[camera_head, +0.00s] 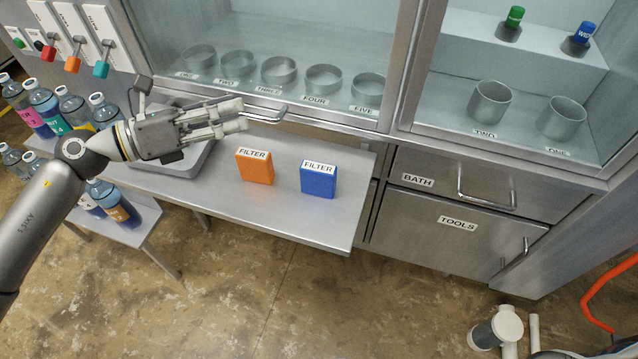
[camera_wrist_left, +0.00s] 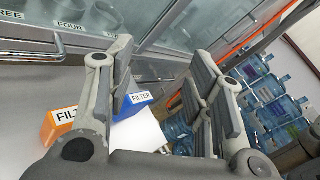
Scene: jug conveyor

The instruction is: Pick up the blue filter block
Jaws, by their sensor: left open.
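The blue filter block (camera_head: 318,182) stands upright on the steel bench (camera_head: 290,222), with a white label reading FILTER on its top part. In the left wrist view the blue block (camera_wrist_left: 139,99) shows between my fingers, partly hidden by one of them. My left gripper (camera_head: 244,115) is open and empty. It is above the bench, to the left of the blue block and apart from it. In the left wrist view my left gripper's fingers (camera_wrist_left: 165,85) are spread. My right gripper is in neither view.
An orange filter block (camera_head: 254,168) stands just left of the blue one. Behind is a glass-fronted cabinet (camera_head: 300,117) with a bar handle and labelled metal rings. Blue water jugs (camera_head: 45,103) stand at the left. The bench's right front part is bare.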

